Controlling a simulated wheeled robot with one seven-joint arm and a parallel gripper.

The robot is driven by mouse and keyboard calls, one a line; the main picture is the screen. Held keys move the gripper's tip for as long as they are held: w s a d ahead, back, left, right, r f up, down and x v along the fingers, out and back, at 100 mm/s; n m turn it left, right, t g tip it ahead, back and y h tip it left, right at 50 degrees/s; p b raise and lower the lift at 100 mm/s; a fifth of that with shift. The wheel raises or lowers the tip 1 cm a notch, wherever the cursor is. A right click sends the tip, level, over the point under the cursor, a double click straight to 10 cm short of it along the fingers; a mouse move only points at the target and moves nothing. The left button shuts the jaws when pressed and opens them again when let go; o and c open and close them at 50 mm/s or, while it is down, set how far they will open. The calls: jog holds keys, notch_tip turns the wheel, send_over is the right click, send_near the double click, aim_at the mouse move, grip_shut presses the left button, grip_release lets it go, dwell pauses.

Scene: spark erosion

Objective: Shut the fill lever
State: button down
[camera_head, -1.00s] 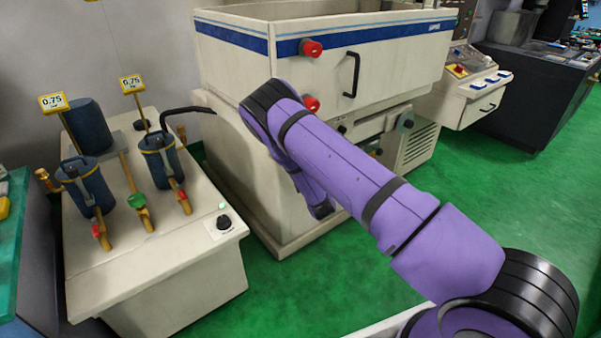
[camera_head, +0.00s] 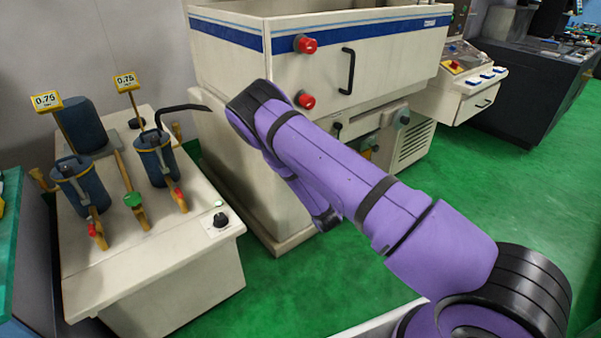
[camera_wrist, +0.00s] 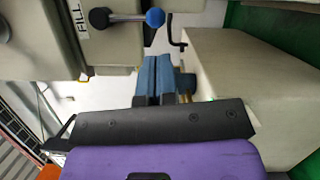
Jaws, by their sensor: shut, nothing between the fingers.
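The fill lever (camera_wrist: 128,17) shows in the wrist view at the top. It has a black hub, a thin silver shaft and a blue ball (camera_wrist: 155,17) on its right end, so the shaft lies about level in the picture. A FILL label (camera_wrist: 91,16) sits left of the hub on a beige panel. My gripper (camera_wrist: 157,62) is shut and empty, its blue fingers side by side below the ball in the picture. I see no contact with the lever; the depth between them is hard to tell. In the head view my purple arm hides the gripper, and I cannot make out the lever.
The beige machine (camera_head: 225,120) with a blue stripe stands behind my arm. A beige bench (camera_head: 170,250) with blue pots, gauges and valves stands at left. A black bent handle (camera_head: 183,108) rises between them. Green floor (camera_head: 300,280) is open in front.

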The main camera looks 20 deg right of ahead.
jog(key=shift+s+f, duration=0.15)
jog(key=shift+s, duration=2.1)
jog(key=w+d+r+m+g+h, duration=0.1)
jog(key=w+r+m+g+h, duration=0.25)
jog(key=r+m, duration=0.9)
jog(key=s+r+m+g+y, duration=0.15)
jog(key=s+r, duration=0.25)
jog(key=r, duration=0.6)
jog(key=s+r+m+g+y, duration=0.1)
jog(key=s+r+g, duration=0.3)
jog(key=r, duration=0.5)
jog(key=s+r+m+g, duration=0.1)
jog(key=s+r, duration=0.3)
jog(key=s, duration=0.7)
jog(key=s+r+m+g, duration=0.2)
jog(key=s+r, duration=0.3)
jog(key=s, duration=0.6)
jog(key=s+r+m+g+y, duration=0.1)
jog(key=s+r, duration=0.3)
jog(key=s, duration=0.8)
jog(key=shift+a+r+m, duration=0.2)
jog(key=shift+a+m, duration=0.1)
jog(key=shift+m, duration=0.1)
